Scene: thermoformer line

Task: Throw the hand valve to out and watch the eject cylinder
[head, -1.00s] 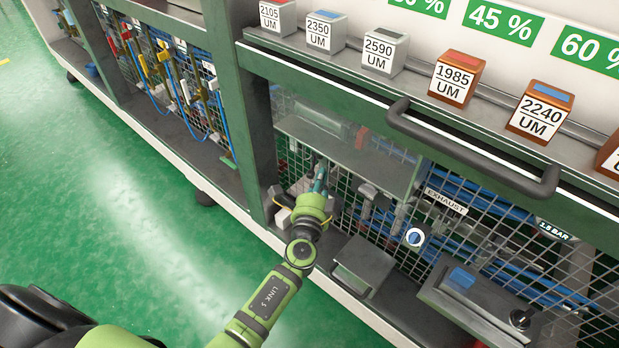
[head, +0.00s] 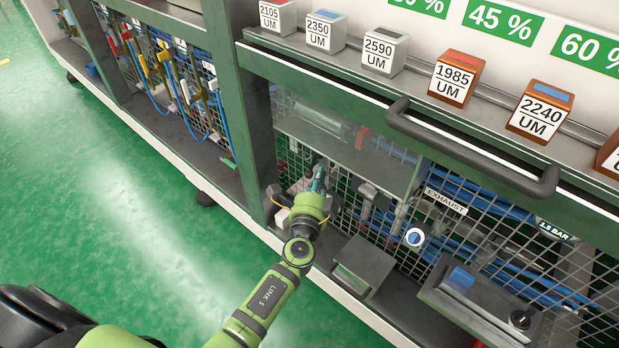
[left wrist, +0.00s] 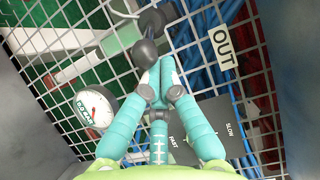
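My left gripper (head: 319,174) reaches into the mesh-backed bay under the ledge. In the left wrist view its teal fingers (left wrist: 160,82) are drawn together. A dark ball knob (left wrist: 145,53), apparently the hand valve's lever end, is just beyond the fingertips; I cannot tell whether they touch it, and nothing clearly shows between them. An OUT label (left wrist: 222,47) is on the mesh to the right of the knob. In the head view a clear tube with a red part (head: 362,138), possibly the eject cylinder, lies above and right of the gripper. My right gripper is not in view.
A round gauge (left wrist: 95,107) is left of my fingers, and a FAST/SLOW plate (left wrist: 213,125) is to the right. A green post (head: 243,120) stands close left of the gripper. A handle bar (head: 470,150) juts from the ledge. Grey boxes (head: 363,266) sit below.

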